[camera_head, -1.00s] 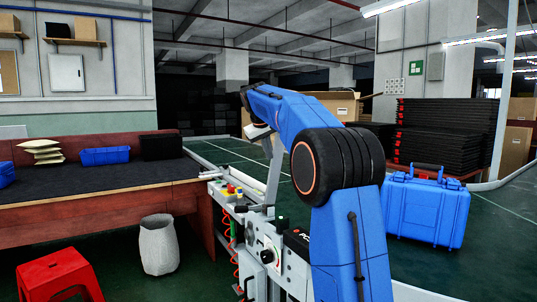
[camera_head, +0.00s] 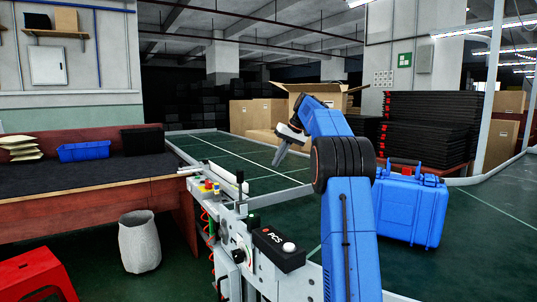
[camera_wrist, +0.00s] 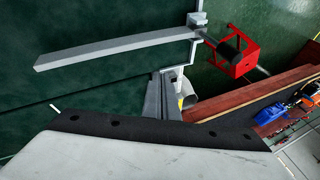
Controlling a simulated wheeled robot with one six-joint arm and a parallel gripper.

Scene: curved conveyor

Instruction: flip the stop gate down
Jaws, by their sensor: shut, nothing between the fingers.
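A long pale grey bar (camera_wrist: 118,48), which looks like the stop gate, lies across the upper left of the wrist view over a dark green surface. Its right end meets a small bracket (camera_wrist: 197,22). A pale bar (camera_head: 226,176), possibly the same one, shows at the conveyor's near end in the head view; I cannot tell its tilt. My gripper (camera_head: 278,163) is shut and empty, pointing down, right of that bar and apart from it in the picture. Its grey fingers seem to show in the wrist view (camera_wrist: 163,88), below the bar.
A black box marked PCS (camera_head: 278,248) sits on the conveyor's near side. A dark-topped bench (camera_head: 90,180) with a blue bin (camera_head: 84,151) stands left. A grey waste bin (camera_head: 140,243) and red stool (camera_head: 35,278) are on the floor. A blue case (camera_head: 410,208) stands right.

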